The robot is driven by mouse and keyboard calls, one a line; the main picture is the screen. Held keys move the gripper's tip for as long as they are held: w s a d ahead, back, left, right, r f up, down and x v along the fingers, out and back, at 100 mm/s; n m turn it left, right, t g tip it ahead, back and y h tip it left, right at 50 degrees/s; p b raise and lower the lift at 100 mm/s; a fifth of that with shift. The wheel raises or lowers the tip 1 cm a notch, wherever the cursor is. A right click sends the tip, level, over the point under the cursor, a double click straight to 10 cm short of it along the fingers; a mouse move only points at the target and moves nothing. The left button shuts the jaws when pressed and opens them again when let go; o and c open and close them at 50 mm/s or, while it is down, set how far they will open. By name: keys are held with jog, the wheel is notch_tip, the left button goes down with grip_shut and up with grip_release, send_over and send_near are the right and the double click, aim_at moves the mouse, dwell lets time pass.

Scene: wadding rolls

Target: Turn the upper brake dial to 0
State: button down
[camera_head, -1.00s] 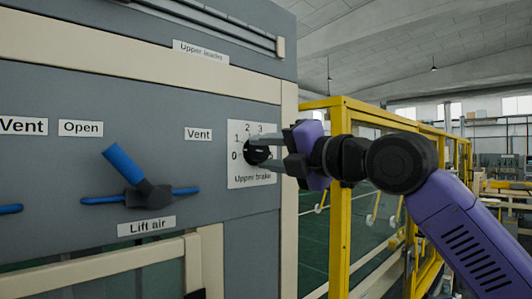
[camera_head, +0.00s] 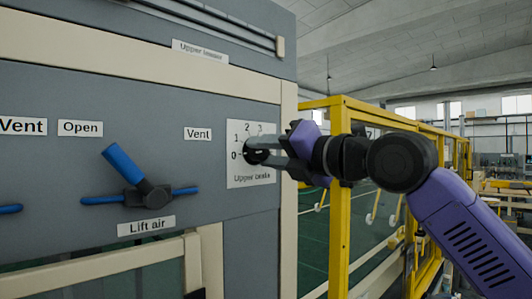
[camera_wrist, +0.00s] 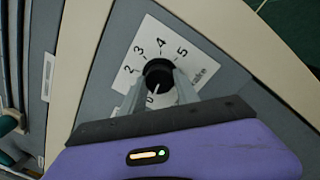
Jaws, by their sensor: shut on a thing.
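The upper brake dial is a round black knob (camera_head: 256,153) on a white scale plate (camera_head: 236,178) marked "Upper brake". It also shows in the wrist view as a black knob (camera_wrist: 159,72), with 2, 3, 4 and 5 around it and 0 below. The 1 is not visible there, seemingly behind a finger. A small pale mark at the knob's lower edge appears to point near the 0. My gripper (camera_head: 262,151) is shut on the knob, one grey finger on each side; the fingers also show in the wrist view (camera_wrist: 160,88).
The blue "Lift air" lever (camera_head: 124,166) stands out from the grey panel left of the dial. A beige post (camera_head: 288,190) and a yellow guard frame (camera_head: 340,200) stand close to the right, behind my arm.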

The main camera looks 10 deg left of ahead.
jog(key=c, duration=0.9)
grip_release()
jog(key=shift+f, duration=0.15)
jog(key=b+v, duration=0.2)
jog(key=v, duration=0.6)
